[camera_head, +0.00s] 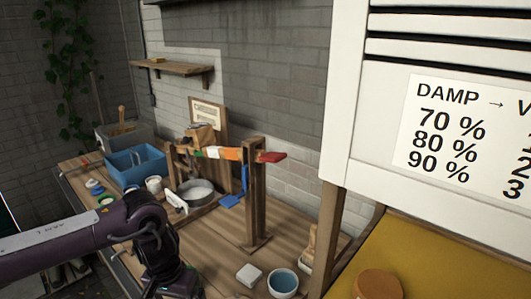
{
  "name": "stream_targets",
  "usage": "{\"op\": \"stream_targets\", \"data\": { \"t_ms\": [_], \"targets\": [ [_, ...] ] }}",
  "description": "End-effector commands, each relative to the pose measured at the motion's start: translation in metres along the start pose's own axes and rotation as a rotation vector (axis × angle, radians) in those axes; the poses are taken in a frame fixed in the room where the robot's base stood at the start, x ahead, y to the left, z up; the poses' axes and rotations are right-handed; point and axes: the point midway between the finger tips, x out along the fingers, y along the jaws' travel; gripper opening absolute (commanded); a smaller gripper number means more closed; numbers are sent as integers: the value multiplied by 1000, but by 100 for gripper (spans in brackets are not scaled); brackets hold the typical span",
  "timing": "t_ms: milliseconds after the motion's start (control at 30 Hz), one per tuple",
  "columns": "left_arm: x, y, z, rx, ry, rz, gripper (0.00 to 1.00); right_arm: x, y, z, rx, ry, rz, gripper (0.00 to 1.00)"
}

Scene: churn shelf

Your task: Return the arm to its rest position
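My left arm comes in from the left, dark purple with a pale label panel along its forearm. It bends downward at the wrist, over the front of the wooden bench. My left gripper (172,282) points down at the bottom edge of the view. Its fingertips are not clearly visible, so I cannot tell whether it is open or holding anything. My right arm and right gripper are not in view.
The wooden bench (215,262) holds a blue bin (137,167), a metal pan (195,191), a wooden stand (249,195) with a coloured bar, a white block (249,275) and a bowl (283,283). A white louvred cabinet (375,95) fills the right.

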Motion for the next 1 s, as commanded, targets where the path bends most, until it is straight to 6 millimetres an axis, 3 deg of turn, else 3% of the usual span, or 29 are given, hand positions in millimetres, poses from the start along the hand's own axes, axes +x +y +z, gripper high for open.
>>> {"op": "stream_targets", "data": {
  "t_ms": [267, 467, 600, 700, 800, 867, 1000],
  "targets": [
    [30, 76, 0, 259, 104, 106, 96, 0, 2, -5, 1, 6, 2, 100],
    [43, 163, 7, 481, 261, 229, 96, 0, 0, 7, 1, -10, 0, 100],
    [31, 239, 14, 610, 457, 335, 96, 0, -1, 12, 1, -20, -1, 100],
    [10, 277, 16, 636, 606, 378, 96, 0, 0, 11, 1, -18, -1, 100],
    [-14, 294, 14, 608, 733, 383, 96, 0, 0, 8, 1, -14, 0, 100],
    [-26, 294, 12, 568, 790, 366, 96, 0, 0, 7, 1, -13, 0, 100],
    [-44, 266, 8, 436, 854, 282, 96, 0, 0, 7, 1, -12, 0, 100]
  ]
}}
